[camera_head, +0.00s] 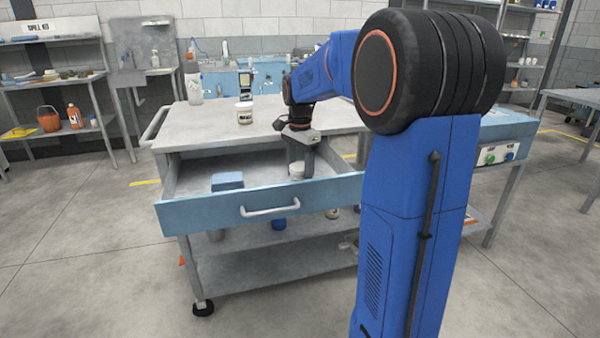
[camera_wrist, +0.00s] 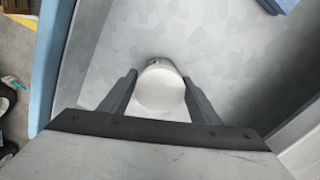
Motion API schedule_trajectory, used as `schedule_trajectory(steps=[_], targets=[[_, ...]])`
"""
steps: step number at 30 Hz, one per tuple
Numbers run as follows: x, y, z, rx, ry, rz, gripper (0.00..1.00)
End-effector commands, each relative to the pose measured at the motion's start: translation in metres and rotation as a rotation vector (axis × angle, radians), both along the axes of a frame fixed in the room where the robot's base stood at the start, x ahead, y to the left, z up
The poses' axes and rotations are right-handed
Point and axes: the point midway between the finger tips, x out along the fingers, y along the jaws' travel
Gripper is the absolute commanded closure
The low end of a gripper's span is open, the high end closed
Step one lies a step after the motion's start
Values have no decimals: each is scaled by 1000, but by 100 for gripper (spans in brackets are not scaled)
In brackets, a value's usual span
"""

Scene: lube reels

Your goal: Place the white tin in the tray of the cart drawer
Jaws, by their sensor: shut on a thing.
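The white tin (camera_head: 297,169) is between the fingers of my gripper (camera_head: 300,160), which is shut on it inside the open drawer (camera_head: 345,188) of the cart. In the wrist view the white tin (camera_wrist: 160,88) sits between the two dark fingertips of my gripper (camera_wrist: 160,95), with the grey drawer tray floor (camera_wrist: 235,60) below it. The tin is low in the tray, toward its right side and near the front wall. I cannot tell whether it touches the floor.
A blue box (camera_head: 227,181) lies in the left part of the drawer. A jar (camera_head: 244,113) and a bottle (camera_head: 194,88) stand on the cart top (camera_head: 190,122). The drawer's middle floor is clear. Several items stand on the lower shelf (camera_head: 255,236).

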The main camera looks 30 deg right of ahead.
Motion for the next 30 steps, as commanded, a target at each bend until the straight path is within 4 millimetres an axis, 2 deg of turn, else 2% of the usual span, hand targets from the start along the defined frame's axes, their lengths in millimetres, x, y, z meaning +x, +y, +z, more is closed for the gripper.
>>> schedule_trajectory(steps=[1,3,12,16,20,30], targets=[[0,0,0,0,0,0,36],[0,0,0,0,0,0,25],[0,0,1,0,0,0,25],[0,0,10,0,-1,0,25],[0,0,29,-1,-1,0,25],[0,0,94,-1,-2,0,25]])
